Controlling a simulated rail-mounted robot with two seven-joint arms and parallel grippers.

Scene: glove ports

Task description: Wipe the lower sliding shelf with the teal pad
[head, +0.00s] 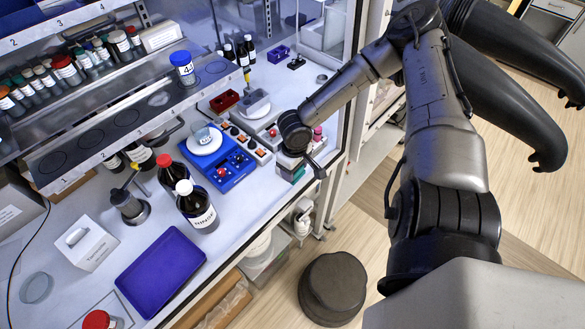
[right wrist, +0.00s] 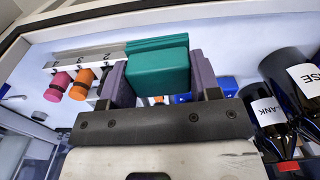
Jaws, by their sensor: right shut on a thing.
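The teal pad (right wrist: 157,72) is held between the two purple-grey fingers of my right gripper (right wrist: 160,88) in the right wrist view. In the head view my right gripper (head: 297,163) is low over the right front part of the bench, apart from the shelves; it largely hides the pad there. The lower shelf (head: 108,128) is a grey strip at left with a row of dark circles and numbers on its front edge. A blue-capped bottle (head: 183,70) stands toward its far end. A paler round mark (head: 158,98) shows on one circle. My left gripper is not in view.
Between gripper and shelf stand a blue balance (head: 222,165) with a beaker, a button strip (head: 252,145) and dark bottles (head: 197,208). A purple tray (head: 160,270) lies in front. An upper shelf (head: 60,20) overhangs. Black gloves (head: 520,110) hang at right.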

